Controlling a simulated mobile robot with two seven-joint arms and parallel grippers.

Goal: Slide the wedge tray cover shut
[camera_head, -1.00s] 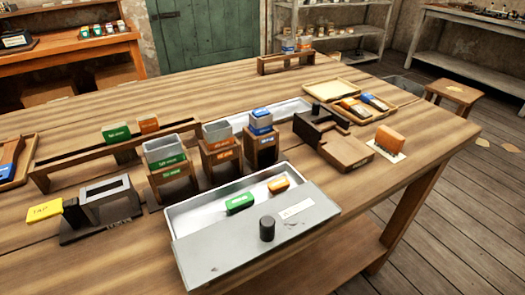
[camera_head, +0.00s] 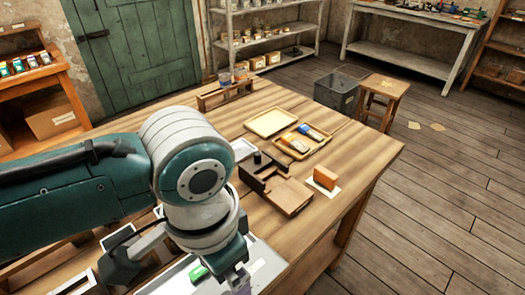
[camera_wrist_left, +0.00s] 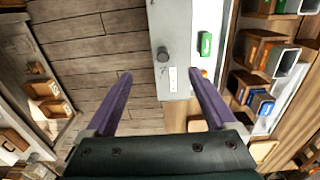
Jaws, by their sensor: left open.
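The grey flat tray cover (camera_head: 262,268) lies at the bottom of the head view, partly hidden by my left arm. In the left wrist view, the cover (camera_wrist_left: 169,22) shows its dark round knob (camera_wrist_left: 163,54) and a pale label. The tray's pale inside (camera_wrist_left: 207,18) is exposed to the right of the cover, with a green wedge (camera_wrist_left: 205,43) in it. An orange wedge is mostly hidden behind a finger. My left gripper (camera_wrist_left: 160,76) is open and empty, its purple fingers apart; the knob appears beyond the gap between them. My right gripper is not in view.
Wooden holders with bins (camera_wrist_left: 285,58) stand beyond the tray. A brown wooden fixture (camera_head: 285,193) and an orange block (camera_head: 326,177) stand on the table (camera_head: 360,150) to the right. A shallow tray (camera_head: 305,151) holds several blocks.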

